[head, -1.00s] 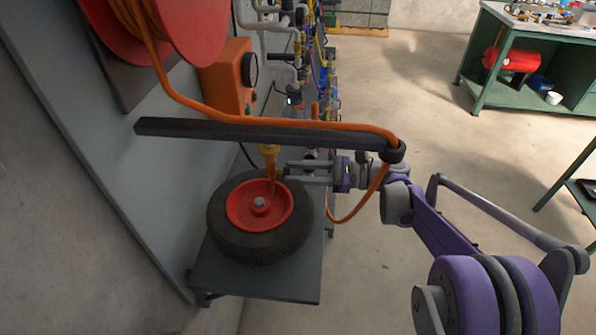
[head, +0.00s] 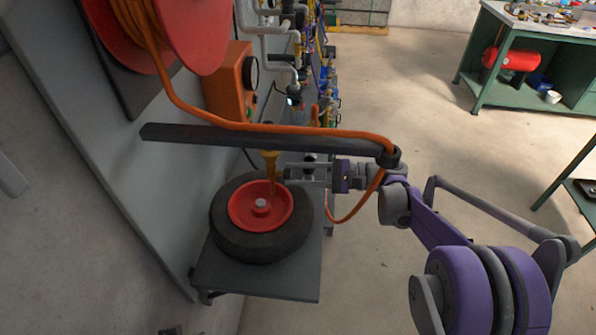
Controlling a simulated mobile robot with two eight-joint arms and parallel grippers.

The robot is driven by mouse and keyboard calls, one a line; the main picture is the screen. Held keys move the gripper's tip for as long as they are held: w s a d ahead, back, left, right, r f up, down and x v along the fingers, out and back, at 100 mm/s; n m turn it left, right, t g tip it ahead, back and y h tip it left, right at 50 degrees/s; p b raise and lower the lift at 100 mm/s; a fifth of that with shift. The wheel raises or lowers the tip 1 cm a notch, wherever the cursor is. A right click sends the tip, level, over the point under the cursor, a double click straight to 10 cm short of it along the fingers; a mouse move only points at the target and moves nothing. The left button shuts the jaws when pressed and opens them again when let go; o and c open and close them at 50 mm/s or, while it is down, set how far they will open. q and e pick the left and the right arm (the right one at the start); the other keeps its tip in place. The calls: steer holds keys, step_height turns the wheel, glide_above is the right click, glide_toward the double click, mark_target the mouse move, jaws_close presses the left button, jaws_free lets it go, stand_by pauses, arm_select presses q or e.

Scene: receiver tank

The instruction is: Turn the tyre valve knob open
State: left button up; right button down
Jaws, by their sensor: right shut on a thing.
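A black tyre with a red hub (head: 261,206) lies flat on a dark shelf (head: 262,281). A yellow-orange valve fitting (head: 271,168) stands upright over the hub's far side, below a dark horizontal bar. My right gripper (head: 288,174) reaches in from the right, level with the fitting and just above the tyre's far right edge. Its fingertips are at the fitting's right side, shut on what appears to be the tyre valve knob. The knob is small and mostly hidden between the fingers. My left gripper is not in view.
A dark bar (head: 215,138) with an orange hose (head: 330,131) crosses above the tyre; the hose hangs down beside my right wrist. An orange box with a gauge (head: 228,85) and grey pipes are on the wall. Open floor lies right, before a green workbench (head: 489,65).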

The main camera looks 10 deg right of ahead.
steer(key=n+p, duration=0.1)
steer(key=n, duration=0.7)
steer(key=shift+p, duration=0.35)
steer(key=n, duration=0.4)
steer(key=shift+t+p, duration=0.3)
steer(key=n, duration=0.3)
steer(key=shift+n, duration=0.4)
steer(key=n+p, duration=0.1)
steer(key=n, duration=0.5)
steer(key=shift+f+t, duration=0.1)
steer(key=shift+t, duration=0.2)
steer(key=n, duration=0.6)
steer(key=shift+p, duration=0.3)
steer(key=c, duration=0.5)
jaws_free()
steer(key=shift+c, duration=0.2)
